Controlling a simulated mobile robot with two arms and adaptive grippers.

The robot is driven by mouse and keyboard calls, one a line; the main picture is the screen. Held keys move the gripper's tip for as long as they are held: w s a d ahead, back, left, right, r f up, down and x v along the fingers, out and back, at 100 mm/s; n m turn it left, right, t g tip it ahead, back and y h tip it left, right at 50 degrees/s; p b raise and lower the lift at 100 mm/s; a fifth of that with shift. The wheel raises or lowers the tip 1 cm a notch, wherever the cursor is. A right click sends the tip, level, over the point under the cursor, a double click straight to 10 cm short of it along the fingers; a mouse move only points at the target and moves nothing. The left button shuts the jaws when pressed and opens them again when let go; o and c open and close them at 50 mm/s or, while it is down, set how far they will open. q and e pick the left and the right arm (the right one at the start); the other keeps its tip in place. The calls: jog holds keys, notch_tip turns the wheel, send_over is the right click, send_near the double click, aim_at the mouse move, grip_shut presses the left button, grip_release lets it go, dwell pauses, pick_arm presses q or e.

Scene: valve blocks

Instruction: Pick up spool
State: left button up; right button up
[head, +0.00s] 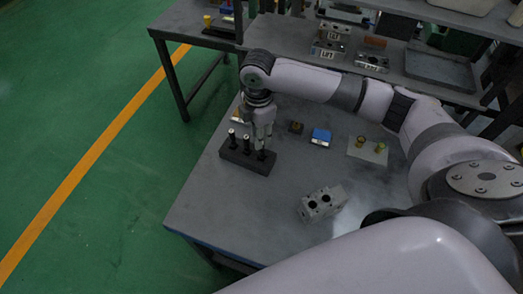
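A black rack (246,161) stands near the left edge of the grey table, with dark spools upright in it. One spool (232,138) is at its left end and another spool (246,143) is in the middle. At the right end, a third spool (261,155) shows just below my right gripper (263,146). The gripper points down, with its fingers at or just above this spool's top. The view is too small to show whether the fingers touch it or how far apart they are. My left gripper is not in view.
A grey valve block (322,203) with two dark holes lies at the table's front. A blue block (321,137), a small dark block (296,128) and a light plate (368,151) with two yellowish pegs sit behind. Labelled blocks (328,48) and a grey tray (440,69) occupy the back bench.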

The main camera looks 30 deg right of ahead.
aim_at(262, 154)
jog(key=shift+f, duration=0.55)
jog(key=shift+d+f+p, duration=0.15)
jog(key=shift+f+p, duration=0.2)
jog(key=f, duration=0.2)
jog(key=f+p, duration=0.1)
jog(key=shift+d+f, duration=0.3)
jog(key=shift+f, duration=0.35)
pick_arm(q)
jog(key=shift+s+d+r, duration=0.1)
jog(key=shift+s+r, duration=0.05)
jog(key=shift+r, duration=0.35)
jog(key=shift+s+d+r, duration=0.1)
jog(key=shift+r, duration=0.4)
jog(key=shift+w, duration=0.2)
pick_arm(e)
grip_shut()
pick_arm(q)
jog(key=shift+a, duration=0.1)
